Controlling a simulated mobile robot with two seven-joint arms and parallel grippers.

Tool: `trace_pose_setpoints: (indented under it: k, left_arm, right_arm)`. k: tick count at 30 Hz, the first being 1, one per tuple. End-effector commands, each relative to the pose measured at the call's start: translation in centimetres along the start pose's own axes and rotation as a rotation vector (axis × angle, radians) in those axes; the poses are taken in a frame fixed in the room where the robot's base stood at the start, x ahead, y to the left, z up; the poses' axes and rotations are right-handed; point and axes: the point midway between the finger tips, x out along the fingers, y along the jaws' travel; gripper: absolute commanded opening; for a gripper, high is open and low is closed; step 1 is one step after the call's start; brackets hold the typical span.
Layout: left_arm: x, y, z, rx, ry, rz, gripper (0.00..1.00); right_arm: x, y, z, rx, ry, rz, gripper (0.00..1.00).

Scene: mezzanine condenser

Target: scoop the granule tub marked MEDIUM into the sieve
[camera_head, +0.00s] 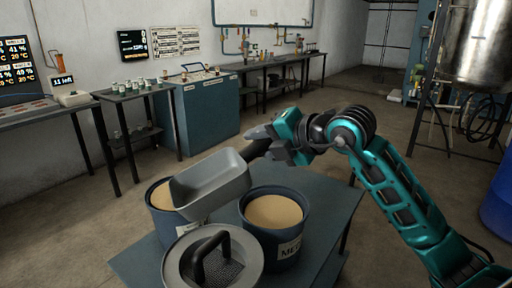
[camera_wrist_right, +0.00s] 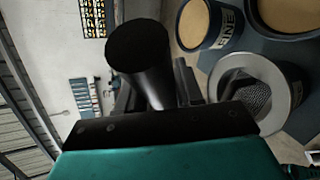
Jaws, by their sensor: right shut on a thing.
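My right gripper (camera_head: 264,145) is shut on the dark handle of a grey scoop (camera_head: 212,183); the handle's round end (camera_wrist_right: 138,48) fills part of the right wrist view. The scoop's inside looks bare grey. It hangs above the tubs, covering part of the left one in the head view. The blue tub with a partly readable "ME" label (camera_head: 287,248) holds tan granules, to the right of the scoop. The sieve (camera_head: 247,247), a light round rim with dark mesh and a black arched handle, sits in front; it also shows in the right wrist view (camera_wrist_right: 292,92). My left gripper is out of view.
A second blue tub (camera_head: 161,222) of tan granules stands left; its label reads FINE in the right wrist view (camera_wrist_right: 224,33). All stand close together on a blue-grey table (camera_head: 330,197). Benches line the back wall, and a steel vessel (camera_head: 480,45) stands at right.

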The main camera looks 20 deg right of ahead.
Motion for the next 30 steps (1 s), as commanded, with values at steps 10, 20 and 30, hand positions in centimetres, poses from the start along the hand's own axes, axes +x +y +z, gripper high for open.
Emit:
trace_pose_setpoints:
  k: [10, 20, 30]
  left_arm:
    - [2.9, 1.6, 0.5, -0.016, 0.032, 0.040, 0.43]
    - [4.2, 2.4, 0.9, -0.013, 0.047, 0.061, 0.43]
    - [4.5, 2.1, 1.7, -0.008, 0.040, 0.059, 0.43]
  right_arm:
    - [0.7, -3.7, 0.3, 0.171, 0.040, 0.104, 0.00]
    - [0.8, -5.3, 0.8, 0.281, 0.067, 0.172, 0.00]
    - [0.7, -5.6, 1.0, 0.311, 0.075, 0.190, 0.00]
